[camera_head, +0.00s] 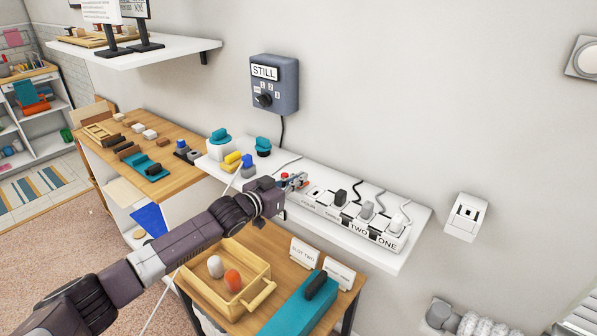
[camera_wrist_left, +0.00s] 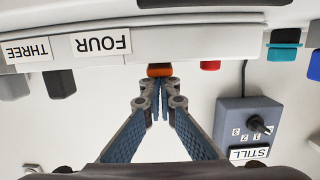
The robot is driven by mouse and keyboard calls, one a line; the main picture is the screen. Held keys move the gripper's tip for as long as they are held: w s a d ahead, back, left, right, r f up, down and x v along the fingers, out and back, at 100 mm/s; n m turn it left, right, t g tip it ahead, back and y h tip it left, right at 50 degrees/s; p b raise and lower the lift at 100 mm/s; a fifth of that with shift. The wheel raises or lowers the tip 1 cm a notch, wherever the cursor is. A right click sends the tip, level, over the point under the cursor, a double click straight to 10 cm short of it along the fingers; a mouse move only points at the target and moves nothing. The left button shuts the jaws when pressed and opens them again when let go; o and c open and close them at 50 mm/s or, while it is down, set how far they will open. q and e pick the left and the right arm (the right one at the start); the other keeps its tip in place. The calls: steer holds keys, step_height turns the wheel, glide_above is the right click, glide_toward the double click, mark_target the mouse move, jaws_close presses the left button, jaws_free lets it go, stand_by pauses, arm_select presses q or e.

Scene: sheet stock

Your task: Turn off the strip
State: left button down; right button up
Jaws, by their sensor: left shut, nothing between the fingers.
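The white power strip (camera_head: 350,222) lies along the wall shelf, with socket labels reading FOUR, THREE, TWO and ONE. Several plugs stand in it, including a black one (camera_head: 340,197) and a grey one (camera_head: 367,209). My left gripper (camera_head: 297,181) is at the strip's left end, shut and empty. In the left wrist view, which is upside down, its closed fingertips (camera_wrist_left: 163,84) are right at an orange-red switch (camera_wrist_left: 160,70) beside the FOUR label (camera_wrist_left: 101,42). I cannot tell if they press it or whether it is lit. My right gripper is not in view.
A grey STILL box with a dial (camera_head: 274,84) hangs on the wall above. Teal, yellow and blue pieces (camera_head: 233,161) stand on the shelf (camera_head: 410,245) left of my gripper. A wooden tray (camera_head: 262,271) sits on the table below.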

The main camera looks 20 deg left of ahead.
arm_select(q)
steer(key=shift+r+p, duration=0.4)
steer(key=shift+p, duration=0.1)
steer(key=r+p, duration=0.3)
steer(key=shift+w+d+r, duration=0.2)
steer(key=shift+w+r, duration=0.1)
steer(key=shift+s+a+f+b, duration=0.25)
steer(key=shift+s+f+b, duration=0.1)
steer(key=shift+s+f, duration=0.1)
steer(key=s+a+r+b, duration=0.2)
steer(key=s+r, duration=0.2)
steer(key=s, duration=0.3)
steer(key=shift+s+a, duration=0.35)
